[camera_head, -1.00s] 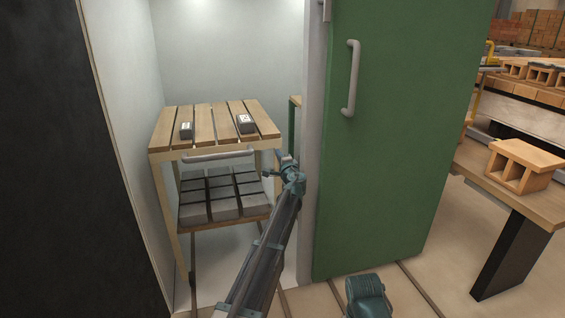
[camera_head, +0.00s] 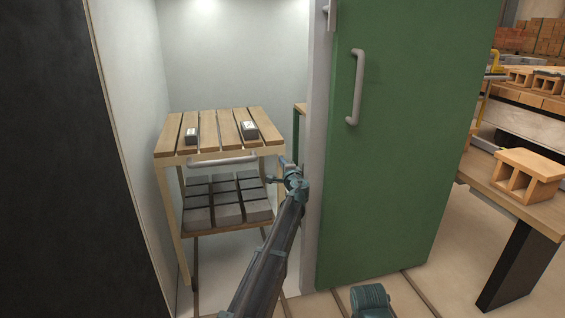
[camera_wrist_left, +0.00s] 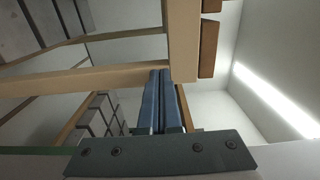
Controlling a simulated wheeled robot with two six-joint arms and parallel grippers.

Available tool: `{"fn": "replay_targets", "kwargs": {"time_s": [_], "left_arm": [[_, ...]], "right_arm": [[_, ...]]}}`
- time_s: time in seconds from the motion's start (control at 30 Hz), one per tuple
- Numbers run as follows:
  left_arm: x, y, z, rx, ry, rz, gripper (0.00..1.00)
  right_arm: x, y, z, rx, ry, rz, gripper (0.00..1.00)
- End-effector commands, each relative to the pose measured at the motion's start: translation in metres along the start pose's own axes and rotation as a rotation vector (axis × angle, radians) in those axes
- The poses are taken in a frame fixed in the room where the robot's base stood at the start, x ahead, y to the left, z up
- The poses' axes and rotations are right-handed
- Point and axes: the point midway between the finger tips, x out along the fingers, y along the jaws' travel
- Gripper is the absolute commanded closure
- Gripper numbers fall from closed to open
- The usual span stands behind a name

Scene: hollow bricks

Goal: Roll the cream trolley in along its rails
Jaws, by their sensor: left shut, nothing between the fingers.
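The cream trolley (camera_head: 172,215) stands upright inside the pale chamber. It has a slatted wooden top, a grey bar handle (camera_head: 222,160) across its front and a lower shelf of grey blocks (camera_head: 225,200). Two small grey blocks lie on top. My left gripper (camera_head: 287,172) is shut and empty at the trolley's front right corner. In the left wrist view its blue fingers (camera_wrist_left: 160,82) lie together against or very near a cream beam (camera_wrist_left: 182,40); contact is not certain. The rails (camera_head: 195,265) show in part on the chamber floor. My right gripper is not in view.
A green door (camera_head: 410,150) with a grey handle (camera_head: 356,88) stands right of the opening, close to my left arm. A dark panel (camera_head: 60,160) bounds the left. A bench with a hollow brick (camera_head: 525,175) is at the right.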

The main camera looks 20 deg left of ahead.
Motion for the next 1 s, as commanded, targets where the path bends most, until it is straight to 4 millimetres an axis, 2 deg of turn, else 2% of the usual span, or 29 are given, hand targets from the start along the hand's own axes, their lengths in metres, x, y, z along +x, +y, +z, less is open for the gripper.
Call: {"fn": "replay_targets", "kwargs": {"time_s": [0.03,0.2,0.43,0.6,0.9,1.0], "left_arm": [[-0.016,0.000,0.002,-0.001,0.002,0.001,1.00],[-0.057,0.001,0.005,-0.003,0.002,0.002,1.00],[-0.102,0.001,0.004,-0.003,0.003,0.002,1.00],[-0.121,0.001,0.004,-0.004,0.001,0.002,1.00],[-0.130,0.001,0.004,-0.007,-0.001,0.005,1.00],[-0.142,0.008,0.009,-0.047,-0.025,0.035,1.00]], "right_arm": [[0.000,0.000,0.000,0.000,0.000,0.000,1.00],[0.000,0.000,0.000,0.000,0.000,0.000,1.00],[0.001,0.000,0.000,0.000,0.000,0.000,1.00],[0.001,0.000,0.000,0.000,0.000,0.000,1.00],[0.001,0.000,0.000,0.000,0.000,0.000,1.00],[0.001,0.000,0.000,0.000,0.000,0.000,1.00]]}}
